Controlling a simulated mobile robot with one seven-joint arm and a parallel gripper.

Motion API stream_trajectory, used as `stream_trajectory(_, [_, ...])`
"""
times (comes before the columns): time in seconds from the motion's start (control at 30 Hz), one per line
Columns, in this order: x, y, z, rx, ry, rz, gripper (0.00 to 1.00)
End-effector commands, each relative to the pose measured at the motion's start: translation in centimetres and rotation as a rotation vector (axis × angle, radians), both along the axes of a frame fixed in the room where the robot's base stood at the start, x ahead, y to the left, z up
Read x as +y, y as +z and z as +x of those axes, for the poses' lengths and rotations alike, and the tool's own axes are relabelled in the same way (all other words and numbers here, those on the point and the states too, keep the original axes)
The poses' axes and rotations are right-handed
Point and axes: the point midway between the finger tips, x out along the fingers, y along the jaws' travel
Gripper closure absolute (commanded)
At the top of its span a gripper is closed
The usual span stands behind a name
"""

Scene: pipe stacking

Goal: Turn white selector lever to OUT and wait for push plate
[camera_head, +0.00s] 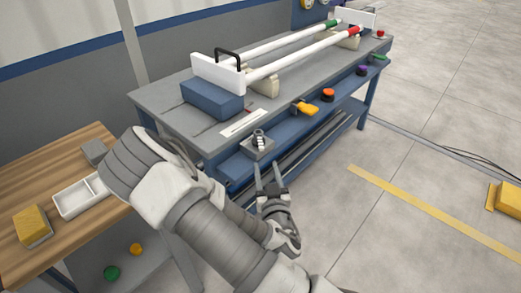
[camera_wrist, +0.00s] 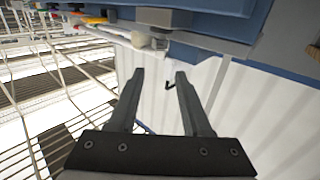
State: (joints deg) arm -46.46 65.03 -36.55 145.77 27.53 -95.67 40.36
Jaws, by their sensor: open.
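A small grey box (camera_head: 258,149) on the front edge of the blue-grey bench carries a short dark and white upright piece (camera_head: 259,136), which may be the selector lever. Its setting and any lettering are too small to read. My gripper (camera_head: 268,166) is open and empty, just in front of and below this box, apart from it. In the wrist view the two fingers (camera_wrist: 159,73) are spread with nothing between them. A pale rounded part (camera_wrist: 140,40) shows beyond the fingertips there. A white upright plate (camera_head: 205,69) with a black handle stands at the near end of the pipes; I cannot tell whether it is the push plate.
Two white pipes (camera_head: 290,61) with green and red ends lie along the bench (camera_head: 165,97). A wooden table (camera_head: 60,165) with a white tray (camera_head: 75,199) stands left. The floor at right is mostly clear.

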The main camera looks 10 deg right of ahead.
Motion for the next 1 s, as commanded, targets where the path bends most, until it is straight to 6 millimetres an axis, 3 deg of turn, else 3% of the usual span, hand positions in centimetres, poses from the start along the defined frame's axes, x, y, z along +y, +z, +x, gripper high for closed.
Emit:
stream_trajectory(0.5, [-0.2,-0.5,3.6,-0.002,0.001,0.002,0.51])
stream_trajectory(0.8, [-0.7,0.0,9.6,-0.001,0.001,-0.003,0.51])
stream_trajectory(1.0, [-0.9,0.0,11.7,0.000,-0.001,-0.001,0.51])
